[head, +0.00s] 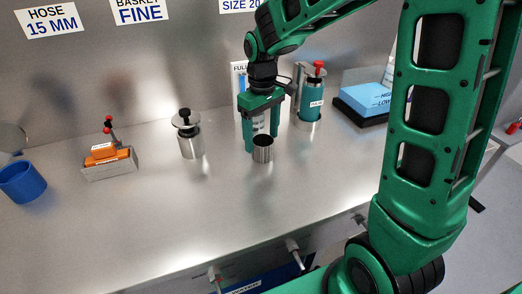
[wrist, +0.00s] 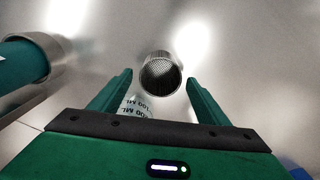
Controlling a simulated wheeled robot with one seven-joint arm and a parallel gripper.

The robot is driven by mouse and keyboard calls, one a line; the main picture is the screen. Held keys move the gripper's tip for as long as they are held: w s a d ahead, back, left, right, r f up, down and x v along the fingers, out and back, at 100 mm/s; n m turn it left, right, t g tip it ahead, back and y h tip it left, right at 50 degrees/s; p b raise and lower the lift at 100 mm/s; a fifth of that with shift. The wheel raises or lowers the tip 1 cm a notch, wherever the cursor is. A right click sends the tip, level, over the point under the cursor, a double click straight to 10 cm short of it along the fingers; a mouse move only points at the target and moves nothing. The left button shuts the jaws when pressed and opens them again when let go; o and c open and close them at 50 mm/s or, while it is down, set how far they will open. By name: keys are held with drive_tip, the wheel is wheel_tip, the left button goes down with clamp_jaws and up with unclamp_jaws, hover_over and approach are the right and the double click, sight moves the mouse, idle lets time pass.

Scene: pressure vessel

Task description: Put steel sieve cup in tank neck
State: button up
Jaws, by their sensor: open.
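The steel sieve cup (head: 263,155) stands upright on the steel counter, its open mouth up. In the wrist view the cup (wrist: 161,77) shows mesh inside and sits between and just beyond the fingertips. My gripper (head: 261,141) points down over the cup, with fingers spread and nothing held. In the wrist view the fingers of my gripper (wrist: 160,84) stand on either side, with gaps to the cup. I cannot tell which vessel part is the tank neck. A steel cylinder (head: 191,146) with a raised black-knobbed lid stands left of the cup.
A clear piece marked 100 ML (wrist: 138,106) lies close to my fingers. A teal canister (head: 312,98) with a red knob stands in a steel holder behind right. An orange block (head: 110,152) in a grey tray and a blue cup (head: 22,183) are at left. The front counter is clear.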

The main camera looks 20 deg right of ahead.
drive_tip(key=shift+f, duration=0.15)
drive_tip(key=c, duration=1.6)
drive_tip(key=shift+r, duration=0.2)
